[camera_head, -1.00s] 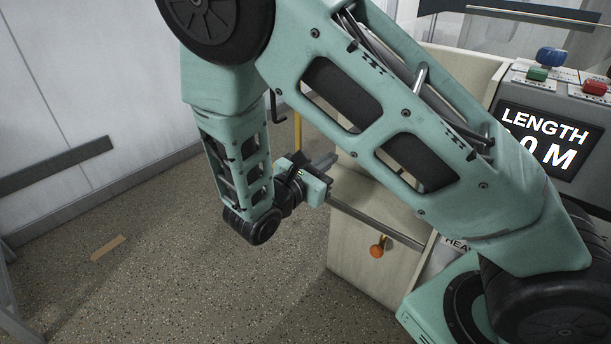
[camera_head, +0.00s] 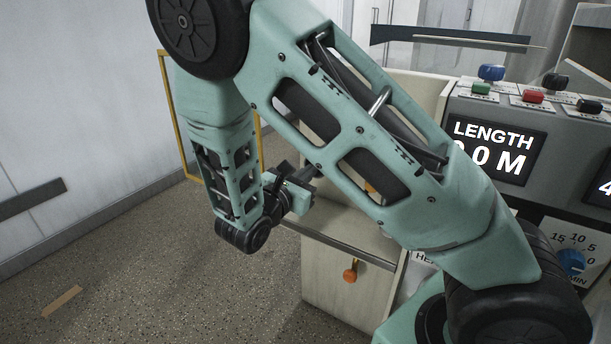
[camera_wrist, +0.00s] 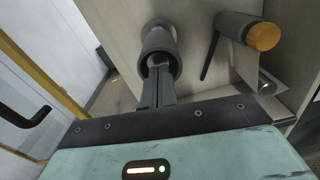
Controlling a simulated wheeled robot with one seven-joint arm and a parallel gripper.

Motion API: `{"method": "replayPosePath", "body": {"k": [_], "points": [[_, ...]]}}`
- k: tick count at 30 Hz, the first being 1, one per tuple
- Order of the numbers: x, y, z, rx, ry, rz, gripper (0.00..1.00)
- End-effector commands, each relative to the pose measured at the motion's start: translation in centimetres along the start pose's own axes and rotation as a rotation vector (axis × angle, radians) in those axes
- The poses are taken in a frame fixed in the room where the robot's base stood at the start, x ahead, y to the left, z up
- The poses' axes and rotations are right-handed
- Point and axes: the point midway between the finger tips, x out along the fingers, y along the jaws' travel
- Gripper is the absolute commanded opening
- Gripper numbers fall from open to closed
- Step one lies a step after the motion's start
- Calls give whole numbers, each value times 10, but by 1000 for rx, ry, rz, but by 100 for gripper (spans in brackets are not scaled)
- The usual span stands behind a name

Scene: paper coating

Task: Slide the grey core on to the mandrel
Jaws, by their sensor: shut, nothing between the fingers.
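The grey core (camera_wrist: 150,42) shows in the wrist view as a short hollow tube against the beige machine face, its open end toward me. It seems to sit around a shaft, the mandrel, which is mostly hidden inside it. My gripper (camera_wrist: 159,76) is shut and empty, its fingertips at the near rim of the core. I cannot tell whether the tips touch the rim or reach into the opening. In the head view my gripper (camera_head: 306,174) is at the beige cabinet, and my arm hides the core.
A dark roller with an orange end (camera_wrist: 263,37) stands right of the core, a thin lever beside it. The head view shows an orange knob (camera_head: 350,271) on the beige cabinet (camera_head: 335,285), a yellow frame (camera_head: 176,115) and a control panel (camera_head: 500,150). The floor at left is open.

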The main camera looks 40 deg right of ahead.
Motion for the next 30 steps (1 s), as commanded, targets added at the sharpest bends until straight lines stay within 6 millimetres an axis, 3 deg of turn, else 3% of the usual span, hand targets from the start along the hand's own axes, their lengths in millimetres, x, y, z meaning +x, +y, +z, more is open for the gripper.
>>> {"method": "replayPosePath", "body": {"k": [30], "points": [[17, 0, 0, 1, 0, 0, 0]]}}
